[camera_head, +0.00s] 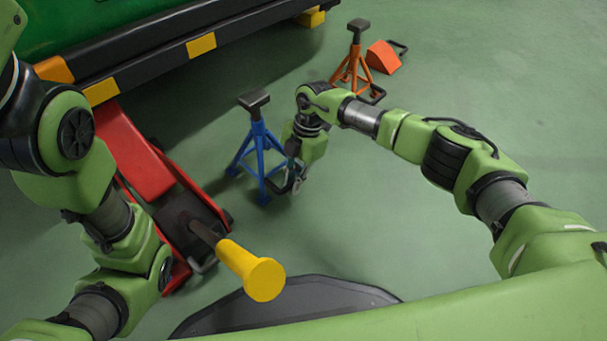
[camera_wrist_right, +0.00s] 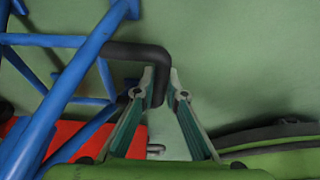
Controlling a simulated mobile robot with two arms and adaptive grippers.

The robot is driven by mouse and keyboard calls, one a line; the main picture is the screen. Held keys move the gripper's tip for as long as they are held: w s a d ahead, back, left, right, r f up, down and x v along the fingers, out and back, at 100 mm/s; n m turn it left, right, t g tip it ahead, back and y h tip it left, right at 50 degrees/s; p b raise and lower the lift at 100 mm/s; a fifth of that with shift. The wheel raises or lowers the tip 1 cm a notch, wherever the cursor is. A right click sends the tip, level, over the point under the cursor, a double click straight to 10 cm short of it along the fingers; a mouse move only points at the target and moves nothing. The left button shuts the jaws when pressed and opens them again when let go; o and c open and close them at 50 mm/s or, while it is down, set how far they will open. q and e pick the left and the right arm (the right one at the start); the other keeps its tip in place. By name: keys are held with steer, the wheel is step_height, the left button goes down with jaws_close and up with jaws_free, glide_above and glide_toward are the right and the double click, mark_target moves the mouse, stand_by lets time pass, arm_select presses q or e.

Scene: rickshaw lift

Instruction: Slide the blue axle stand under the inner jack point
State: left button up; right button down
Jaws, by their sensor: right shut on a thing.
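The blue axle stand (camera_head: 258,145) stands upright on the green floor, its dark saddle on top. It is apart from the vehicle's dark sill (camera_head: 150,48), on the near side. The sill carries yellow patches, one in the middle (camera_head: 201,45) and one nearer (camera_head: 102,90); I cannot tell which marks the inner jack point. My right gripper (camera_head: 291,180) is low at the stand's right side. In the right wrist view, its fingers (camera_wrist_right: 161,88) are shut on the stand's black bent handle (camera_wrist_right: 138,50), with the blue legs (camera_wrist_right: 62,85) at left. My left gripper is out of view.
A red floor jack (camera_head: 140,160) with a yellow-ended handle (camera_head: 252,270) lies left of the stand, reaching toward the sill. An orange axle stand (camera_head: 352,62) and an orange wedge (camera_head: 383,57) are at the back right. Floor between blue stand and sill is clear.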

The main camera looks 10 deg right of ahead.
steer(key=shift+w+a+r, duration=0.15)
steer(key=shift+r, duration=0.05)
steer(key=shift+w+a+b, duration=0.45)
steer(key=shift+w+a, duration=0.25)
steer(key=shift+w, duration=0.15)
steer(key=shift+w+a, duration=0.85)
steer(key=shift+w, duration=0.15)
steer(key=c, duration=1.9)
jaws_free()
steer(key=shift+s+d, duration=0.1)
steer(key=shift+f, duration=0.1)
steer(key=shift+d, duration=0.1)
